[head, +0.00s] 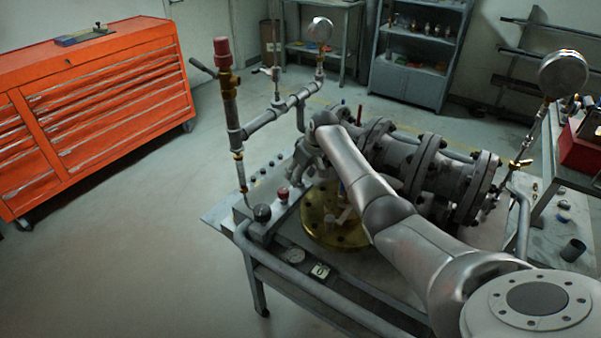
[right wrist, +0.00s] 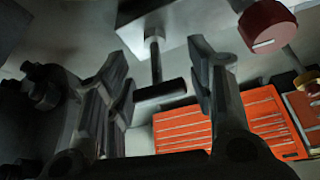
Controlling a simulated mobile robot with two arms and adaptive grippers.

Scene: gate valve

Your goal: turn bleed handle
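In the right wrist view a dark T-shaped handle (right wrist: 160,92) hangs on a short stem from a pale grey block (right wrist: 172,25). It looks like the bleed handle. My right gripper (right wrist: 162,75) is open, with its fingers on either side of the bar. I see a gap at the right finger; whether the left fingers touch the bar I cannot tell. In the head view my right gripper (head: 304,164) is beside the pipework above the bench, and the handle cannot be made out there. My left gripper is in neither view.
A red knob (right wrist: 268,25) is close to the right finger. The flanged valve body (head: 400,155) lies behind my right arm, with a brass flange (head: 325,238) below. Upright pipework (head: 232,115) stands left. An orange tool cabinet (head: 100,100) is at far left; floor between is clear.

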